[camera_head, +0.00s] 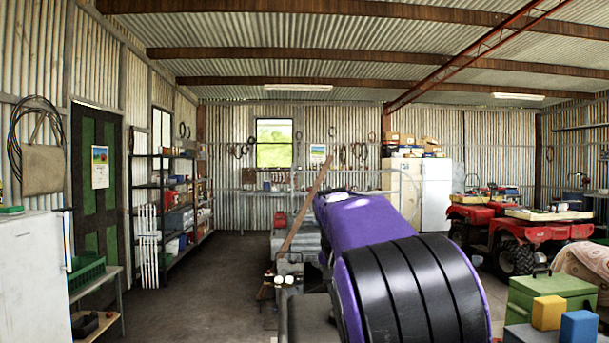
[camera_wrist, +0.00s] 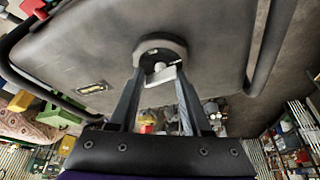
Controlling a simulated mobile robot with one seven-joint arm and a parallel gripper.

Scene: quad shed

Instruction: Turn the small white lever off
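In the wrist view, a small white lever (camera_wrist: 162,75) shows at a dark round collar (camera_wrist: 176,44) on a worn grey metal body. My gripper (camera_wrist: 158,84) points at it, with one dark finger on each side and a gap between them. The fingertips are close to the collar and the lever's white end lies between them. I cannot tell whether either finger touches it. In the head view my purple and black arm hides my gripper and the lever.
The grey body (camera_wrist: 85,45) fills much of the wrist view, with a dark bar (camera_wrist: 265,45) along its right. In the head view, a green box (camera_head: 550,297) with yellow and blue blocks stands front right. Red quads (camera_head: 515,235) stand behind. The left floor is open.

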